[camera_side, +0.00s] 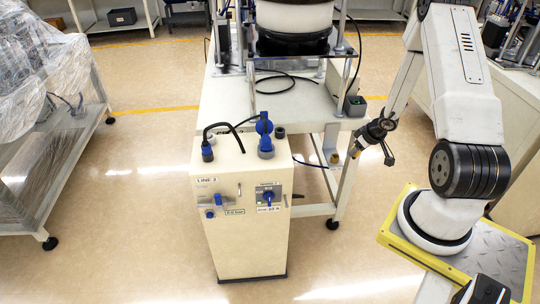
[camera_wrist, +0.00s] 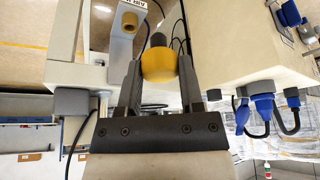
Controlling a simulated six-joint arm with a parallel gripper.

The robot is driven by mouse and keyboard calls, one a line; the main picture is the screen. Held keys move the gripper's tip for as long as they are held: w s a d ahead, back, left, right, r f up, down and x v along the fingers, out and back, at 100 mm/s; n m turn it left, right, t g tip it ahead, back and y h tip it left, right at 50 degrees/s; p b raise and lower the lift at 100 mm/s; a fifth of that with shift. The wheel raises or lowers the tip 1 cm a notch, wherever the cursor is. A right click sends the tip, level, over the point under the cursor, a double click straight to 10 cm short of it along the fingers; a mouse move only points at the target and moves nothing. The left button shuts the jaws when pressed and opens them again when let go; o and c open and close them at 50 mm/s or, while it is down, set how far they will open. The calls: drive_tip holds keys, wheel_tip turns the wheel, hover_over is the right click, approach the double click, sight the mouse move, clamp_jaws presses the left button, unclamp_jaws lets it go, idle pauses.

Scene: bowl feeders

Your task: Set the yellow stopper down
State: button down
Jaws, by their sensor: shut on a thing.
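The yellow stopper (camera_wrist: 160,65) is a rounded yellow piece with a dark part beyond it, held between the two dark fingers of my gripper (camera_wrist: 160,75) in the wrist view. A second, yellow-brown knob (camera_side: 334,158) sits on a pale bracket (camera_side: 329,146) at the table leg. The knob also shows in the wrist view (camera_wrist: 130,21), apart from the held stopper.
A cream cabinet (camera_side: 242,230) with blue fittings on top stands left of my gripper. The feeder table (camera_side: 222,103) with a white bowl feeder (camera_side: 295,18) is behind it. A black cable (camera_side: 310,164) runs near the bracket. Open floor lies below my gripper.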

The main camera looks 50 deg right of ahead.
drive_tip(key=w+a+r+n+y, duration=0.1)
drive_tip(key=w+a+r+n, duration=0.2)
drive_tip(key=a, duration=0.5)
drive_tip(key=w+a+r+n+y, duration=0.1)
drive_tip(key=w+a+r+n, duration=0.2)
drive_tip(key=a, duration=0.6)
drive_tip(key=w+a+r+n+y, duration=0.1)
drive_tip(key=w+a+r+n, duration=0.2)
drive_tip(key=w+a+r, duration=0.3)
drive_tip(key=a+r, duration=0.2)
drive_tip(key=a, duration=0.1)
drive_tip(key=shift+w+g+y, duration=0.3)
drive_tip(key=shift+w+g, duration=0.1)
drive_tip(key=shift+w, duration=0.1)
drive_tip(key=w+f, duration=0.2)
drive_tip(key=w, duration=0.2)
drive_tip(key=w+d+f, duration=0.1)
drive_tip(key=w+f, duration=0.2)
drive_tip(key=w, duration=0.1)
drive_tip(key=w+f, duration=0.3)
drive_tip(key=w, duration=0.1)
drive_tip(key=shift+w+d, duration=0.1)
drive_tip(key=shift+d, duration=0.1)
drive_tip(key=shift+w+f, duration=0.55)
drive_tip(key=shift+f, duration=0.1)
